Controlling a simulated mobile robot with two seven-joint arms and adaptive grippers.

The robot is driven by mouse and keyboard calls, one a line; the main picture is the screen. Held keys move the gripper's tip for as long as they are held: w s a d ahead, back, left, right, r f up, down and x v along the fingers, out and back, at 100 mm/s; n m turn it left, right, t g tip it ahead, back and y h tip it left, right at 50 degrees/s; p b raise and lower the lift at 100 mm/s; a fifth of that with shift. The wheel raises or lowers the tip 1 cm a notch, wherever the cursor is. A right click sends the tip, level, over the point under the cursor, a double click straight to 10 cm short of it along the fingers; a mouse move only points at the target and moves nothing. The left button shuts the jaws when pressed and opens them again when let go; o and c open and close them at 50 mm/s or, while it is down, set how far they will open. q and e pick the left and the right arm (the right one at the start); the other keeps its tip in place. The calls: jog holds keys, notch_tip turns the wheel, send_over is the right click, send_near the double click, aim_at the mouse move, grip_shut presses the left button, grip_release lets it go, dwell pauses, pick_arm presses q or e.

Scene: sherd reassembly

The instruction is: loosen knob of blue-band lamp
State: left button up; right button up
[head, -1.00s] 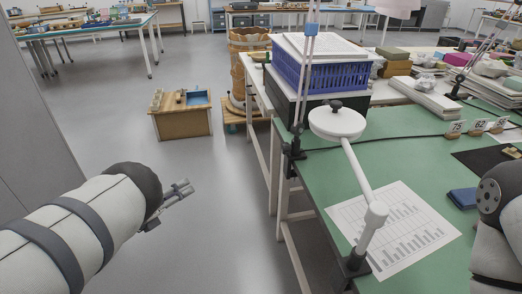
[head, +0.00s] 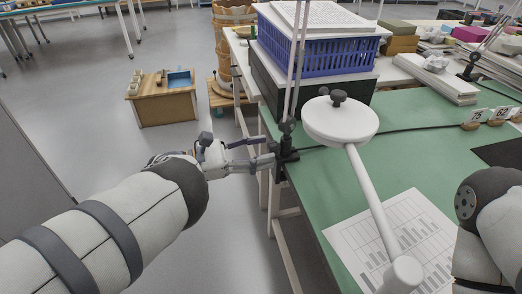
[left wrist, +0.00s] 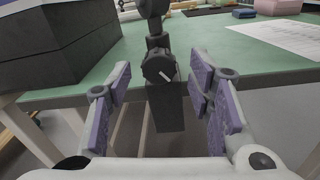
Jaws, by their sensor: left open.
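A lamp's thin pole (head: 294,65) rises from a dark clamp (head: 285,150) on the left edge of the green table; its upper part, where a blue band showed earlier, is out of frame. My left gripper (head: 268,151) points at this clamp, fingers apart. In the left wrist view, a dark round knob (left wrist: 158,68) with a white mark sits on the clamp, centred between and just beyond the open purple-padded fingers (left wrist: 162,92). No contact with the knob is visible. My right arm shows at the right edge, but its gripper is out of view.
A second lamp's white round head (head: 340,121) and arm stand over the green table (head: 400,150). A blue basket (head: 315,57) on a black box (head: 268,88) stands behind the clamp. A printed chart (head: 395,240) lies at right.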

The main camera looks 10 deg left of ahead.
pick_arm(q)
jog(key=shift+w+d, duration=0.15)
jog(key=shift+d, duration=0.1)
grip_shut()
